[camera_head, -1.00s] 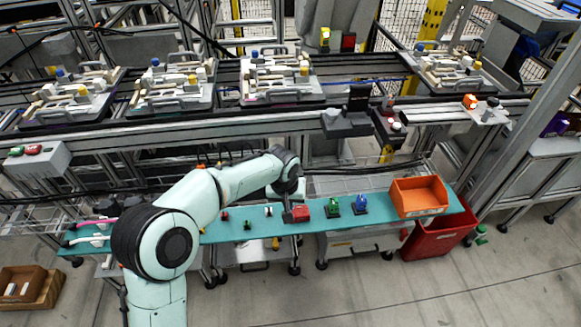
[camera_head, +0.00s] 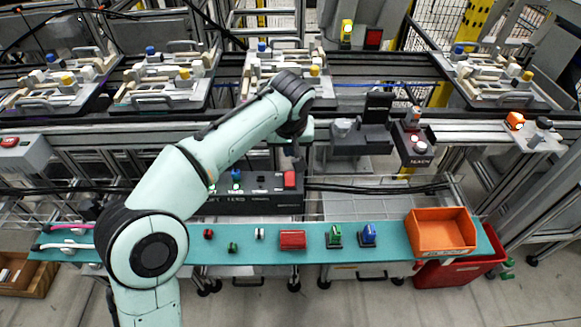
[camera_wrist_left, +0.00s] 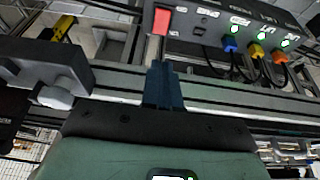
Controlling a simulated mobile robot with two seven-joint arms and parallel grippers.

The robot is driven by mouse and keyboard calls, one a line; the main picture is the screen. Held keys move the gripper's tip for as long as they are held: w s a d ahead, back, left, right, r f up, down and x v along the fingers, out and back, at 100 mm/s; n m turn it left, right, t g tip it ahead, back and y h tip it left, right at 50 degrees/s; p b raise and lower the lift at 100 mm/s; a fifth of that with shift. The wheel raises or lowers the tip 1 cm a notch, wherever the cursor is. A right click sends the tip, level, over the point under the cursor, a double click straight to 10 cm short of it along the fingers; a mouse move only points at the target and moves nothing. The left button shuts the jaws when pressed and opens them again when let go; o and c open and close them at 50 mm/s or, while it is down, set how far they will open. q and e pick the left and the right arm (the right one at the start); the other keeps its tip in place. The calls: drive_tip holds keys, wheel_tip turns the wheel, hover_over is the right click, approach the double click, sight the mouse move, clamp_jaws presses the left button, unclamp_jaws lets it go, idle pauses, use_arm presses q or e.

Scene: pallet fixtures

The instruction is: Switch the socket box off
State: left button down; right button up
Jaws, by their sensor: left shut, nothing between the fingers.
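The socket box (camera_head: 258,201) is a long dark box on the rail behind the teal shelf. A red switch (camera_head: 290,179) sits at its right end. In the left wrist view the box (camera_wrist_left: 262,18) shows at the top, with the red switch (camera_wrist_left: 162,20), blue, yellow and orange plugs, and several green lights. My left gripper (camera_head: 298,165) is above the switch end of the box. Its fingers (camera_wrist_left: 163,68) are shut and empty, and their tips appear just short of the switch; I cannot tell whether they touch. My arm hides the box's left part. My right gripper is not in view.
The teal shelf (camera_head: 390,256) in front holds a red block (camera_head: 292,240), small coloured parts and an orange bin (camera_head: 440,232). A dark fixture (camera_head: 375,130) stands right of my gripper. Loaded pallets (camera_head: 285,78) line the conveyor behind.

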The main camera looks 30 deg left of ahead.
use_arm(q)
drive_tip(key=b, duration=0.3)
approach(290, 174)
drive_tip(key=shift+w+a+f, duration=0.3)
drive_tip(key=shift+w+f, duration=0.1)
drive_tip(key=shift+f, duration=0.2)
drive_tip(key=b+x, duration=0.1)
drive_tip(key=x, duration=0.3)
drive_tip(key=shift+s+d, duration=0.1)
drive_tip(key=shift+s, duration=0.1)
drive_tip(key=shift+w+f+b, duration=0.1)
drive_tip(key=shift+f+b, duration=0.25)
drive_tip(key=shift+f, duration=0.25)
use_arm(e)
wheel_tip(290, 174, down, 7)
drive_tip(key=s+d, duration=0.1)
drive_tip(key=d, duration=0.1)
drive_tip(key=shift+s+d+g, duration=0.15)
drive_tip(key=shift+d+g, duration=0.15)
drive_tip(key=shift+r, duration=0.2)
